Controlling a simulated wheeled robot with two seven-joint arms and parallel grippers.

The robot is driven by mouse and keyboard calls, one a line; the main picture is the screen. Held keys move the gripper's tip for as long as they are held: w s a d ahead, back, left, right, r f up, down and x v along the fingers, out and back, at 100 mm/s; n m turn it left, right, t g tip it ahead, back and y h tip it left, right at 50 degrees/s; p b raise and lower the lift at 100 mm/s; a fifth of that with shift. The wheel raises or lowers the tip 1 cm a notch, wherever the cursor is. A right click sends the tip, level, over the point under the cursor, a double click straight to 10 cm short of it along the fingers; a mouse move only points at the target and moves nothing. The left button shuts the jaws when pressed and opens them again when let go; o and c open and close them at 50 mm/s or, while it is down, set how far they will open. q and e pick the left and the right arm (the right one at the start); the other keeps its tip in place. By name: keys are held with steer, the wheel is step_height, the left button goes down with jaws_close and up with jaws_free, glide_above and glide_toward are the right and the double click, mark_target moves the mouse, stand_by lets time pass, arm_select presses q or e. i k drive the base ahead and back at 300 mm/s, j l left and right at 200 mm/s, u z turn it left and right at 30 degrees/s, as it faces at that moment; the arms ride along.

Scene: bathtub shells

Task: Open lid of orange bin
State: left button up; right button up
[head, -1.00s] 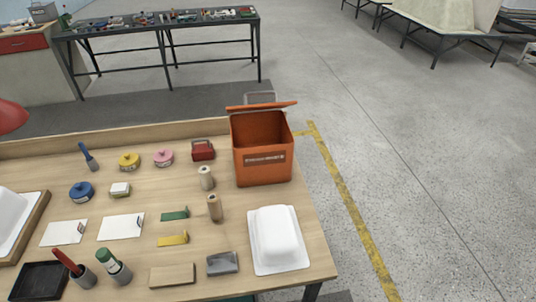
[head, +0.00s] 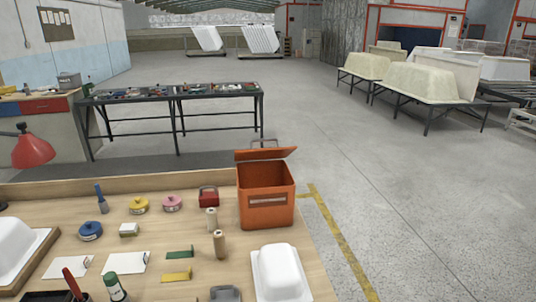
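A metal handle rises behind the lid. Neither of my grippers shows in the head view, and nothing touches the bin or its lid.
The workbench (head: 165,238) also holds a red box (head: 209,195), spools, tins, cards, brushes and a white tub model (head: 279,273) in front of the bin. A red lamp (head: 32,150) is at left. A tool table (head: 172,94) stands behind.

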mark_target(250, 154)
steer(key=k+u, duration=0.2)
steer(key=u, duration=1.45)
steer(key=l+u, duration=0.1)
steer(key=l, duration=0.4)
steer(key=l+u, duration=0.15)
steer(key=l, duration=0.35)
steer(key=k+l+u, duration=0.1)
steer(key=l, duration=0.4)
steer(key=k+l+u, duration=0.1)
steer(key=l, duration=0.4)
steer(key=k+l+u, duration=0.15)
steer(key=l, duration=0.35)
steer(key=l+u, duration=0.1)
steer(key=l, duration=0.35)
